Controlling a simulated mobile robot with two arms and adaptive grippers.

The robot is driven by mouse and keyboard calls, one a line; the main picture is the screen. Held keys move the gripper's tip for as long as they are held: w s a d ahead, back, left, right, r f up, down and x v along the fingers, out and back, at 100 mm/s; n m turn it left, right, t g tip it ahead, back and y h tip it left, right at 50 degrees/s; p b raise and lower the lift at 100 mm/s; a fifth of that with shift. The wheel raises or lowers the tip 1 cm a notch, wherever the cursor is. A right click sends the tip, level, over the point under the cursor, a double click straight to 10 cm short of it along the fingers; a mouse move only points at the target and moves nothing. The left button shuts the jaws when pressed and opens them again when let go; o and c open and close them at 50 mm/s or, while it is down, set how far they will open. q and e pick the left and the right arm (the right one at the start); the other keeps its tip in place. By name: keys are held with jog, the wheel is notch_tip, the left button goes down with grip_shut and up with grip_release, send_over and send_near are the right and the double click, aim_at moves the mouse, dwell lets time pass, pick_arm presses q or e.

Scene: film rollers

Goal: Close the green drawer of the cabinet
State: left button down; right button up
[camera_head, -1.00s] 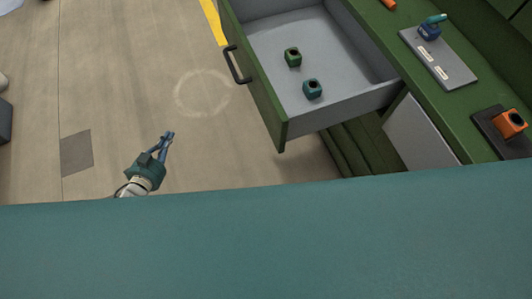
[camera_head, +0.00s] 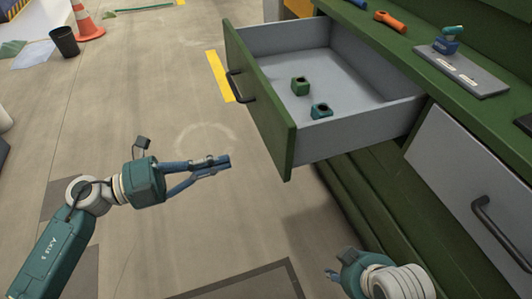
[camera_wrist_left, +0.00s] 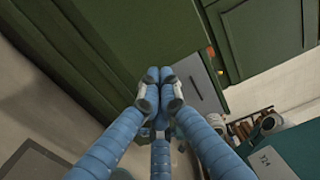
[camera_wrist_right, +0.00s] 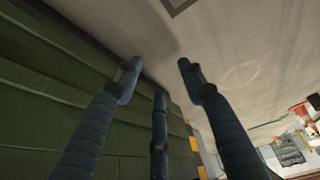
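The green drawer (camera_head: 262,105) of the cabinet is pulled far out, its green front facing left and its grey inside showing. Its dark handle (camera_head: 234,87) is on the front. A green part (camera_head: 300,87) and a teal part (camera_head: 321,110) lie inside. My left gripper (camera_head: 222,163) is left of and nearer than the drawer front, apart from it; its three fingertips meet with nothing between them in the left wrist view (camera_wrist_left: 160,80). My right gripper (camera_head: 334,275) is low beside the cabinet; its fingers are spread and empty in the right wrist view (camera_wrist_right: 157,78).
The green cabinet top (camera_head: 410,50) holds an orange part (camera_head: 389,20) and a grey plate (camera_head: 464,72) with a teal-and-blue piece. A grey closed drawer (camera_head: 450,165) with a dark handle is at right. An orange cone (camera_head: 85,20) and black bin (camera_head: 64,42) stand far left. Floor left of the drawer is clear.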

aim_at(278, 147)
pick_arm(q)
jog(key=x, duration=1)
jog(key=shift+b, duration=0.35)
jog(key=shift+w+d, duration=0.15)
jog(key=shift+d, duration=0.3)
pick_arm(e)
jog(key=shift+w+a+r+t, duration=0.25)
jog(key=shift+w+r+t, duration=0.1)
jog(key=shift+w, duration=0.4)
jog(key=shift+w+a+r+t, duration=0.25)
jog(key=shift+w+t, duration=0.15)
jog(key=shift+w, duration=0.4)
jog(key=shift+w+a+r+t, duration=0.25)
jog(key=shift+w+t, duration=0.1)
jog(key=shift+w, duration=0.4)
pick_arm(q)
jog(key=shift+d, duration=0.1)
pick_arm(e)
jog(key=shift+s, duration=0.1)
